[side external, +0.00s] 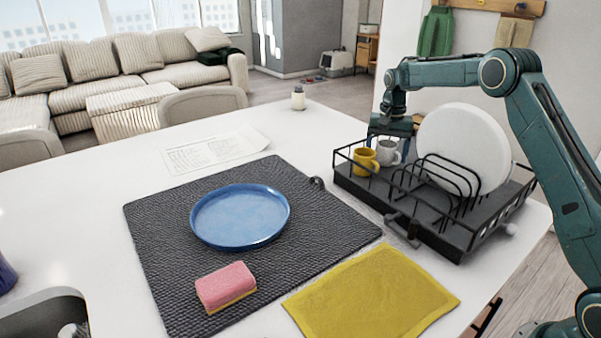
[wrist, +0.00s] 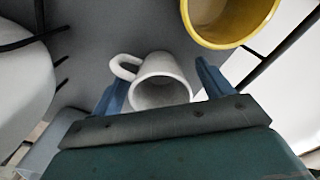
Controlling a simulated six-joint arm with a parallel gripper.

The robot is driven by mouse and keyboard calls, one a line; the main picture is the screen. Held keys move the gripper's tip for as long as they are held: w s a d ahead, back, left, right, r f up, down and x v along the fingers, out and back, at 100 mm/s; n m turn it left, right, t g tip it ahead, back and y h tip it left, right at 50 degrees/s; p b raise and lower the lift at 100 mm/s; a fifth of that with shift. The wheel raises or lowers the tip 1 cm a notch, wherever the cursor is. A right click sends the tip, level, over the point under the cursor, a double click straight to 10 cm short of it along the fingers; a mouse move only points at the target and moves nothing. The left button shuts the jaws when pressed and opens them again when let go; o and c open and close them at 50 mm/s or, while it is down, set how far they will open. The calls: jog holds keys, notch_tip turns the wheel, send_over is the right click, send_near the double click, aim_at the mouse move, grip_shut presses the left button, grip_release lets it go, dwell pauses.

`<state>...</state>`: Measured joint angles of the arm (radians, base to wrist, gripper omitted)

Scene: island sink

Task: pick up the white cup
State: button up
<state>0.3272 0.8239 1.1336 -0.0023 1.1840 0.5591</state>
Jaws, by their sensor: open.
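The white cup (side external: 389,152) stands in the left end of the black dish rack, beside the yellow cup (side external: 366,160). In the wrist view the white cup (wrist: 160,81) lies between my two blue fingers, its handle toward the upper left. My gripper (side external: 388,133) is open above the white cup, one finger on each side. I cannot tell whether the fingers touch it. In the wrist view my gripper (wrist: 158,88) hides part of the cup's near side. The yellow cup (wrist: 228,20) is close by at the upper right.
The dish rack (side external: 436,238) has wire rails and a large white plate (side external: 463,148) standing right of the cups. A blue plate (side external: 240,216) and pink sponge (side external: 226,287) lie on the dark mat (side external: 157,232). A yellow cloth (side external: 372,290) lies in front.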

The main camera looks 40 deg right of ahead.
jog(key=c, duration=1.1)
jog(key=shift+r, duration=0.15)
notch_tip(320, 180, up, 20)
jog(key=shift+f, duration=0.2)
dwell(0.9)
